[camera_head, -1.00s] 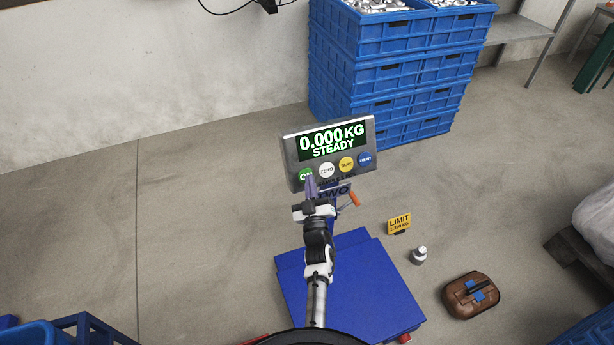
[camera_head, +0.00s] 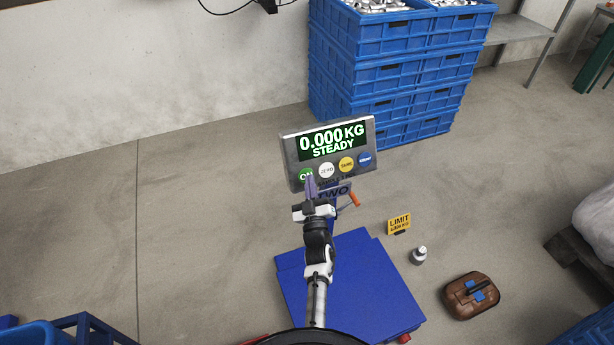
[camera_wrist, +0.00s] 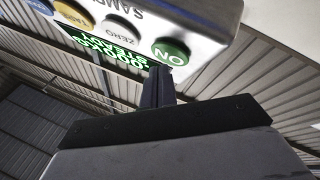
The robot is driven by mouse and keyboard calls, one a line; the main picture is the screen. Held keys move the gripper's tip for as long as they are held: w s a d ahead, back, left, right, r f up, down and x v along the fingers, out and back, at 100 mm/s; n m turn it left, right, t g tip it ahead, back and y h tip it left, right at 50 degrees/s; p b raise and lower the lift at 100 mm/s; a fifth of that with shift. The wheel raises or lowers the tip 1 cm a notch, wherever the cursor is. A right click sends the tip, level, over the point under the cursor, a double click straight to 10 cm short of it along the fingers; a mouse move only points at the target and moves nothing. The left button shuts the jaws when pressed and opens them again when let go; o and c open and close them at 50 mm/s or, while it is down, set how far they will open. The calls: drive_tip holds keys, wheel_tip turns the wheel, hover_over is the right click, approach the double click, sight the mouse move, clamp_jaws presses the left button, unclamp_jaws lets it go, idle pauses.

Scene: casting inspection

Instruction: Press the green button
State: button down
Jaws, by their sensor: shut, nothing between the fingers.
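The green ON button (camera_head: 306,174) is the leftmost of the row on the grey scale display (camera_head: 292,158), whose screen reads 0.000 KG STEADY. My gripper (camera_head: 310,183) is shut and empty, its fingertips just below the green button and overlapping its lower edge in the head view. In the wrist view the display appears upside down. The green button (camera_wrist: 171,51) lies just beyond the tips of my gripper (camera_wrist: 161,72). I cannot tell whether the tips touch it.
White ZERO (camera_head: 326,170), yellow (camera_head: 346,164) and blue (camera_head: 365,159) buttons sit to the right. A blue platform (camera_head: 375,290) stands below. Stacked blue crates (camera_head: 345,75) stand behind. A brown case (camera_head: 471,296), small weight (camera_head: 419,255) and yellow LIMIT sign (camera_head: 399,223) are at right.

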drive_tip(key=shift+f, duration=0.1)
idle(0.3)
drive_tip(key=shift+w+a+f+b, duration=0.1)
drive_tip(key=shift+w+a+b, duration=0.05)
drive_tip(key=shift+w+b, duration=0.3)
drive_tip(key=shift+s, duration=0.1)
drive_tip(key=shift+s+r+p, duration=0.2)
drive_tip(key=shift+s+p, duration=0.15)
idle(0.4)
drive_tip(key=shift+d, duration=0.2)
drive_tip(key=shift+s+d+r+p, duration=0.35)
drive_tip(key=shift+s+r+p, duration=0.05)
drive_tip(key=shift+s+p, duration=0.45)
drive_tip(key=shift+s+d+r+p, duration=0.3)
drive_tip(key=shift+s+r+p, duration=0.1)
drive_tip(key=shift+s+p, duration=0.4)
drive_tip(key=shift+s+d+r+p, duration=0.4)
drive_tip(key=shift+s+p, duration=0.35)
drive_tip(key=shift+s, duration=0.15)
